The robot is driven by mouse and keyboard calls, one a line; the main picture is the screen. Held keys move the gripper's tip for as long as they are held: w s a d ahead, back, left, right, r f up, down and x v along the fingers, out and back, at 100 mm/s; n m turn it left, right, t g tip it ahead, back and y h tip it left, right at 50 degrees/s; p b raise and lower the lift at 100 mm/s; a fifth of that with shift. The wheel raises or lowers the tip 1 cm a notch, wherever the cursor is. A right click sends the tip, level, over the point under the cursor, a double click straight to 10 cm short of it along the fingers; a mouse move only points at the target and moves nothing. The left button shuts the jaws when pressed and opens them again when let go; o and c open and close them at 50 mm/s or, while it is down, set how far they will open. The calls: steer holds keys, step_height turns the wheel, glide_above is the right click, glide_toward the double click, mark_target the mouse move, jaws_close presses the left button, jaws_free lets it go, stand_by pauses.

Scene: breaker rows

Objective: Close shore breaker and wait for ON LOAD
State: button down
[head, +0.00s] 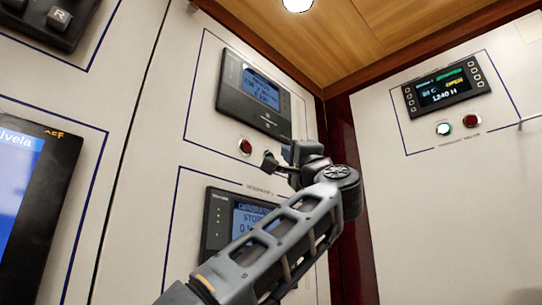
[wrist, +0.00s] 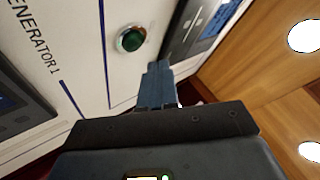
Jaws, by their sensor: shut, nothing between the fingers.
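On the right wall in the head view, a control unit (head: 443,88) has a dark display with a green-lit word and "OPEN" in yellow. Below it are a green-white lit button (head: 443,129) and a red button (head: 470,121); the label under them is too small to read. No label reading "shore" is legible. My gripper (head: 269,161) is shut and empty, in front of the left wall beside a dark red button (head: 245,147). The wrist view shows its closed fingers (wrist: 156,78) close to a green button (wrist: 131,40); contact cannot be told.
Generator panels line the left wall: an upper display unit (head: 256,92) and a lower one (head: 235,225), partly behind my arm. A large blue screen (head: 18,175) is at far left. A dark red corner post (head: 345,130) separates the walls. A rail (head: 530,119) shows at far right.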

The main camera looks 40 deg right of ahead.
steer(key=shift+w, duration=0.9)
steer(key=shift+w, duration=0.15)
stand_by(1.4)
steer(key=shift+w, duration=0.2)
steer(key=shift+w+a, duration=0.1)
steer(key=shift+w, duration=0.35)
stand_by(0.6)
steer(key=shift+s, duration=0.15)
stand_by(0.3)
steer(key=shift+s+b, duration=0.3)
steer(key=shift+s, duration=0.4)
steer(key=shift+s+b, duration=0.45)
steer(key=shift+s, duration=2.05)
